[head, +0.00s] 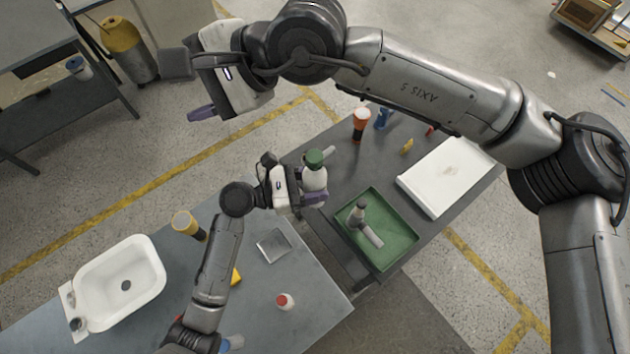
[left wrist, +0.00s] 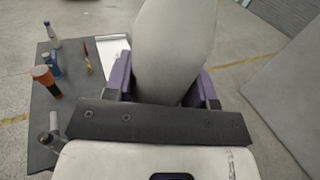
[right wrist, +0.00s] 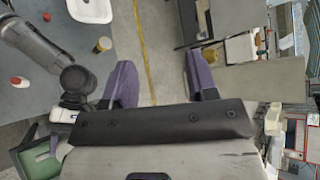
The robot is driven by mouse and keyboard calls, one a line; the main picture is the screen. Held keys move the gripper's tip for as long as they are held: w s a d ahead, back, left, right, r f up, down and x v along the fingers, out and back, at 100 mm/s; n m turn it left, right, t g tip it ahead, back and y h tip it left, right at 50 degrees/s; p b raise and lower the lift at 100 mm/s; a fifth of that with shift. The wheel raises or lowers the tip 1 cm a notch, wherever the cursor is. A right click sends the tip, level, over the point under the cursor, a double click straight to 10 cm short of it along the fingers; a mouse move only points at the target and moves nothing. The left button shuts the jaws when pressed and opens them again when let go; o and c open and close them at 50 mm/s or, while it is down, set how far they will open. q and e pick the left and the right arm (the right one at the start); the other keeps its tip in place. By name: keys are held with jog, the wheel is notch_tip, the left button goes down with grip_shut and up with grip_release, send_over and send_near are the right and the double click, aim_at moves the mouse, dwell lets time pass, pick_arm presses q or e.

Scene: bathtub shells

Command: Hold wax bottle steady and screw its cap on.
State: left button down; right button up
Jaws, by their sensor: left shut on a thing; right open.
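A white wax bottle (head: 314,178) is held by my left gripper (head: 313,198), whose purple fingers are shut on it. In the left wrist view the pale bottle body (left wrist: 172,50) fills the space between the fingers. A green cap (head: 314,158) shows at the bottle's top in the head view; how tightly it sits cannot be told. My right gripper (head: 205,112) is up at the top left, away from the bottle. Its fingers are apart and empty in the right wrist view (right wrist: 161,85).

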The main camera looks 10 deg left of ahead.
jog(key=w+d+f+n+t+h, duration=0.1)
jog(key=w+d+f+n+h, duration=0.2)
jog(key=d+f+n+h, duration=0.25)
jog(key=n+h, duration=0.6)
jog(key=h, duration=0.1)
send_over(315, 156)
jog(key=f, duration=0.3)
jog(key=shift+a+f+t, duration=0.25)
jog(key=shift+a+t, duration=0.05)
jog(key=shift+d+n, duration=0.3)
jog(key=shift+n, duration=1.15)
jog(key=shift+f, duration=0.1)
jog(key=shift+f, duration=3.95)
jog(key=shift+c, duration=0.2)
